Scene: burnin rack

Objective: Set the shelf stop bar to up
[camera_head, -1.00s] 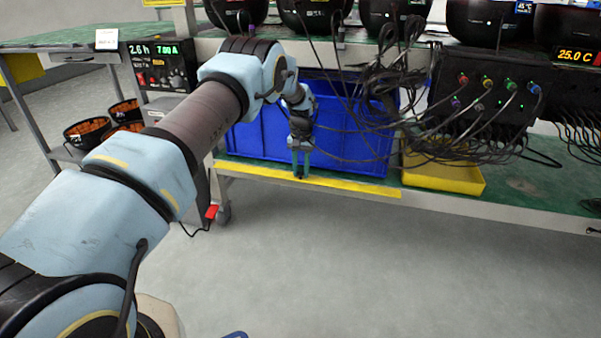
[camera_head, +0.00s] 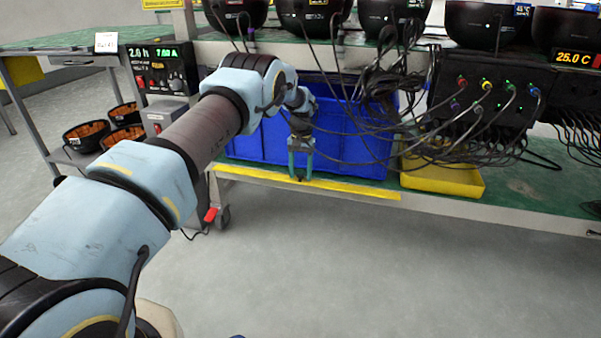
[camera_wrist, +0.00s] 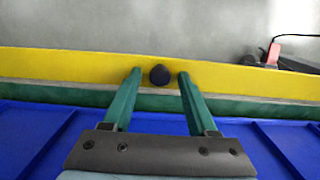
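The shelf stop bar (camera_head: 345,188) is a long yellow strip along the front edge of the lower green shelf, in front of the blue bin (camera_head: 345,140). In the wrist view the yellow bar (camera_wrist: 60,66) runs across the picture with a dark round knob (camera_wrist: 159,75) at its middle. My gripper (camera_head: 299,177) points down at the bar. In the wrist view its two green fingers (camera_wrist: 160,77) are apart, one on each side of the knob, with gaps showing between them and it. Whether the fingertips touch the bar is unclear.
A yellow tray (camera_head: 442,178) sits on the shelf to the right. Cables (camera_head: 400,130) hang in front of the blue bin from the upper shelf. The floor in front is clear.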

